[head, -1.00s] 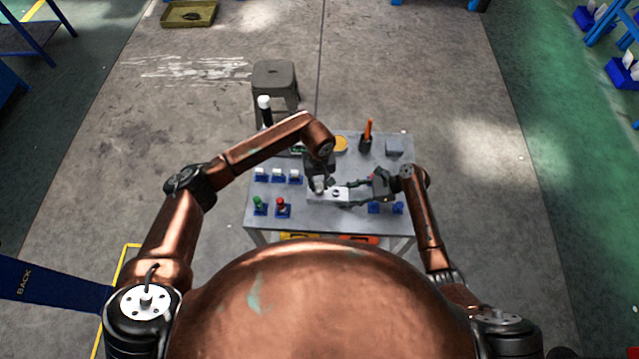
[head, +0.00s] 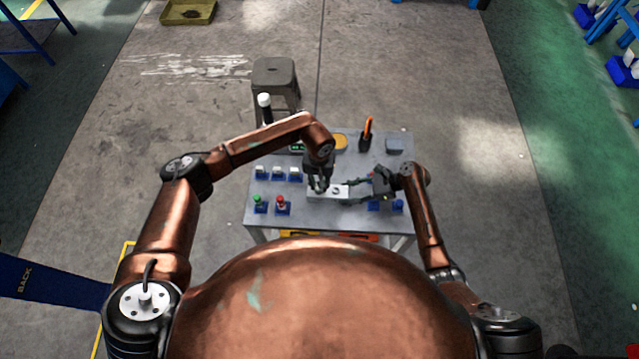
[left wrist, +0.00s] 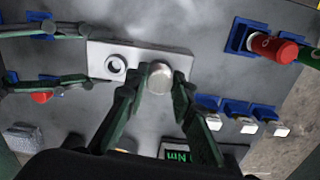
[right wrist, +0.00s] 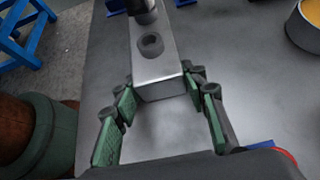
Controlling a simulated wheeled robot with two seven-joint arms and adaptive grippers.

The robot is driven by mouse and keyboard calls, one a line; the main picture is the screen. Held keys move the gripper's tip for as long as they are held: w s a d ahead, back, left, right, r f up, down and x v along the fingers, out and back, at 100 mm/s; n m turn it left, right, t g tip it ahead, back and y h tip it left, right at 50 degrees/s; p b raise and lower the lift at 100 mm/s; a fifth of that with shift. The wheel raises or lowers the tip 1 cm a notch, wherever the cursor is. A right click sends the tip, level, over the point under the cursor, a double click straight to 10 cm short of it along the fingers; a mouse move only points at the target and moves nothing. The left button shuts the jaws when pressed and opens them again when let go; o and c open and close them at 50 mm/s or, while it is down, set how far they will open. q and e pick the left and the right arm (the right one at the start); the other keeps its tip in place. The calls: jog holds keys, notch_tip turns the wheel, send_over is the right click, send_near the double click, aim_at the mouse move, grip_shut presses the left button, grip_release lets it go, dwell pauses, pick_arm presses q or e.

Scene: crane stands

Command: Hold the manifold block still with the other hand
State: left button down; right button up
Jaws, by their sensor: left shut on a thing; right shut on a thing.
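The manifold block (head: 343,190) is a pale metal bar with round holes, lying on the grey table. My right gripper (right wrist: 160,82) is shut on one end of it, a finger on each side; its fingers also show at the left of the left wrist view. An open hole (left wrist: 115,67) shows near that end. My left gripper (left wrist: 160,88) is shut on a silver round plug (left wrist: 159,76) at the block's other end. I cannot tell how deep the plug sits. In the head view, my left gripper (head: 318,186) hides that end.
On the table (head: 330,220), blue holders with white-topped parts (head: 278,173), a green part (head: 258,201) and a red part (head: 281,203) stand left. A yellow dish (head: 341,141), an orange-handled tool (head: 367,130) and a grey box (head: 394,145) stand at the back. A stool (head: 274,75) stands behind.

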pick_arm(q)
jog(key=shift+m, duration=0.8)
jog(key=m, duration=0.5)
jog(key=shift+a, duration=0.1)
jog(key=c, duration=1.6)
grip_release()
jog(key=shift+c, duration=0.7)
